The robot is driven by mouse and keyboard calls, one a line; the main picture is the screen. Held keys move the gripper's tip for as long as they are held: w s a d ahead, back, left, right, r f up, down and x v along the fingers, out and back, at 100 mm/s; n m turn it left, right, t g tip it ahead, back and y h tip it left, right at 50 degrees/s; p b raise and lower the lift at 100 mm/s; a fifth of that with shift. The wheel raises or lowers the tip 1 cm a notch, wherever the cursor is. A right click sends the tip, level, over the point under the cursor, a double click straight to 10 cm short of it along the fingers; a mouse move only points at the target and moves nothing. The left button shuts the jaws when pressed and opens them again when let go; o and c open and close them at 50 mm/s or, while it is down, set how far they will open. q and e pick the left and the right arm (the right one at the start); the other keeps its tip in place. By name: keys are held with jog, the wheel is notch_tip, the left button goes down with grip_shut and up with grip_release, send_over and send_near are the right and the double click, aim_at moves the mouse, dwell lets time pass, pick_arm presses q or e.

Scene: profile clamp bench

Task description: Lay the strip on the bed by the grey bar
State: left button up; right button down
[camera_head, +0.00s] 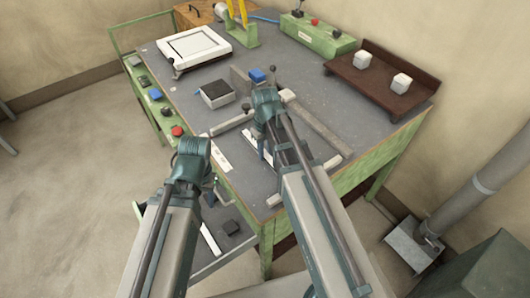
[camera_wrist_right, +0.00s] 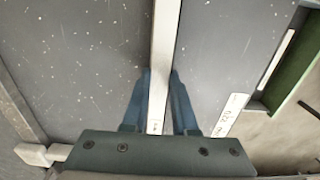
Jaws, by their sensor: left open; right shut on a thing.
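In the right wrist view my right gripper (camera_wrist_right: 159,105) is shut on a long, thin, pale strip (camera_wrist_right: 165,50). The strip runs from between the blue fingers to the top edge of the view, with a small mark at its near end. My left gripper (camera_head: 213,188) is open and empty by the bench's left edge.
A paler bar (camera_head: 232,126) crosses behind my right gripper. A black-and-white box (camera_head: 217,94), a white tray (camera_head: 193,47) and a brown rack (camera_head: 380,85) stand further back.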

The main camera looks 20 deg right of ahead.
jog(key=shift+f, duration=0.2)
jog(key=c, duration=0.7)
grip_release()
jog(key=shift+r, duration=0.1)
notch_tip(320, 180, up, 12)
jog(key=p, duration=1.2)
jog(key=s+a+h, duration=0.1)
jog(key=s+a, duration=0.9)
jog(key=s, duration=0.3)
jog(key=shift+r, duration=0.15)
jog(key=shift+a, duration=0.1)
jog(key=shift+f+b, duration=0.75)
jog(key=shift+f, duration=0.05)
